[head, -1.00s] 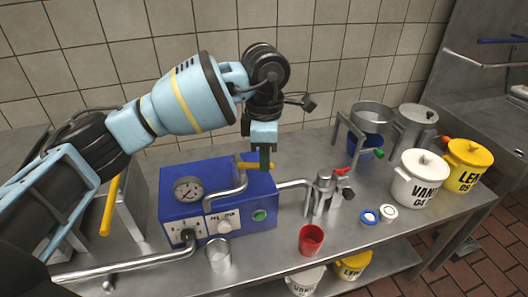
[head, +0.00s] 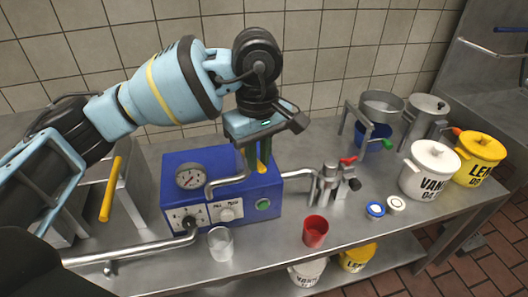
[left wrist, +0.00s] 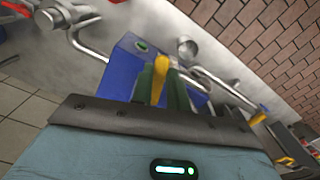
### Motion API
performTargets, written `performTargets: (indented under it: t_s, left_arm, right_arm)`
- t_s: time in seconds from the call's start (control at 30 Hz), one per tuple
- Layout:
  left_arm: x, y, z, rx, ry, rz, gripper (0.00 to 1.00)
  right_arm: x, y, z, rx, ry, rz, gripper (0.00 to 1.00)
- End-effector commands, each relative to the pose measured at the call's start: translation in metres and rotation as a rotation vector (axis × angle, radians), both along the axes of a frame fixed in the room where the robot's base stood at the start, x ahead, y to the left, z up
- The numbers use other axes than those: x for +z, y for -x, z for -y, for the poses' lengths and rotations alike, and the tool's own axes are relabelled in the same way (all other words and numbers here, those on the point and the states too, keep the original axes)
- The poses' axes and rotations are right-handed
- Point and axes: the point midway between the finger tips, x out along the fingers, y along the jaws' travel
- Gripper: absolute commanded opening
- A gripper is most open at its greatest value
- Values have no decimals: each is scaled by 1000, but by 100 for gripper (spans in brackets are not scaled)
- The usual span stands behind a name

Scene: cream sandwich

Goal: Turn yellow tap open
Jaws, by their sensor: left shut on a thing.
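The yellow tap (head: 262,166) is a yellow handle on top of the blue machine box (head: 181,166). My left gripper (head: 256,160) points down over the box, its green fingers shut on the yellow tap. In the left wrist view the yellow tap (left wrist: 160,82) stands between the green fingers (left wrist: 162,88), in front of the blue box (left wrist: 118,72). The handle now points towards the front of the box. The lower part of the tap is partly hidden by the fingers. My right gripper does not show.
White (head: 430,170) and yellow (head: 481,158) pots stand farther right.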

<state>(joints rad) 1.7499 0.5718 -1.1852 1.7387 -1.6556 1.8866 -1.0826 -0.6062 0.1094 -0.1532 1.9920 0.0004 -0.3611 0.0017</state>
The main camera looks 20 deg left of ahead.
Motion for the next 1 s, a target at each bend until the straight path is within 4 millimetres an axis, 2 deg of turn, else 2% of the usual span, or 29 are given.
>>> performTargets:
  t_s: [0.4, 0.97, 1.0]
  left_arm:
    - [-1, 8, -7, -204, 0, -3, 0]
    - [-1, 9, -8, -236, -1, -2, 0]
    - [-1, 9, -8, -236, -1, -2, 18]
  right_arm:
    - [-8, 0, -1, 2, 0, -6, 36]
    - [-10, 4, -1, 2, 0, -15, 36]
    - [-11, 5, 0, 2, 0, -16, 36]
